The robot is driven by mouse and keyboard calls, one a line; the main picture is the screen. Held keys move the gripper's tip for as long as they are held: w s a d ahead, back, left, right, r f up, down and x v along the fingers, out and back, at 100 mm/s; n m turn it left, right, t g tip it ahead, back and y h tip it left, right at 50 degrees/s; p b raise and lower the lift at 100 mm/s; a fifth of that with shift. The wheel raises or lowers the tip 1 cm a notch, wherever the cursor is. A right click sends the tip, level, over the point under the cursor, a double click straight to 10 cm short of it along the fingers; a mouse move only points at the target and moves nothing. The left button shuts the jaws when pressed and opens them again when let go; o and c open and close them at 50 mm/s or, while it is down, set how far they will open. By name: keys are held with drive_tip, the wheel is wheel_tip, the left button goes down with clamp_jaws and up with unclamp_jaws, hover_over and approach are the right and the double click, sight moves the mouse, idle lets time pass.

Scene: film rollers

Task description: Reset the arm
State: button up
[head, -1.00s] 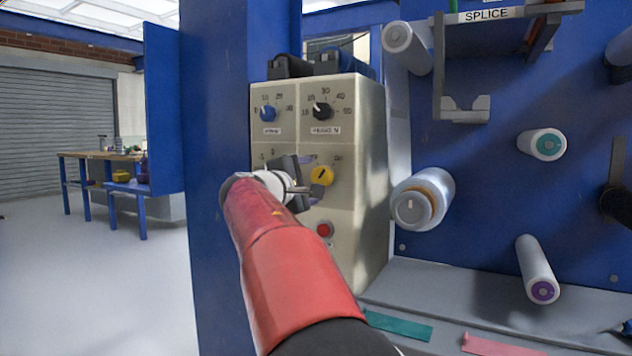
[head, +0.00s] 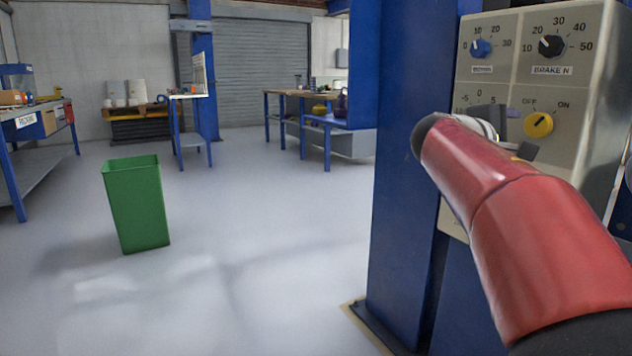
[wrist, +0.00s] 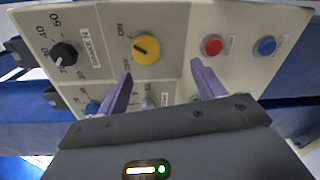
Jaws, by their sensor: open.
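My red arm (head: 505,210) reaches up from the lower right of the head view to a beige control panel (head: 600,60). My gripper (wrist: 162,70) is open, with two purple fingers pointing at the panel and nothing visibly held between them. In the head view the gripper is mostly hidden behind the arm, left of a yellow OFF/ON knob (head: 538,124). In the wrist view the yellow knob (wrist: 146,48) lies beyond the fingertips.
Red (wrist: 212,45) and blue (wrist: 265,46) buttons sit on the panel in the wrist view. A blue post (head: 415,150) stands left of the panel. A green bin (head: 137,205) stands on open floor at left. Workbenches (head: 300,95) stand farther back.

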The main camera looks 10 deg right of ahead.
drive_tip(key=s+a+f+m+g+y, duration=0.1)
drive_tip(key=s+a+f+m+y, duration=0.3)
drive_tip(key=s+a+f+y, duration=0.75)
drive_tip(key=s+a+f+m+y, duration=0.35)
drive_tip(key=s+a+f, duration=1.05)
drive_tip(key=f, duration=0.7)
wheel_tip(320, 180, up, 12)
drive_tip(key=w+p, duration=0.1)
drive_tip(key=p, duration=1.1)
drive_tip(key=shift+a+r+y, duration=0.15)
drive_tip(key=shift+a+y, duration=0.2)
drive_tip(key=shift+y, duration=0.05)
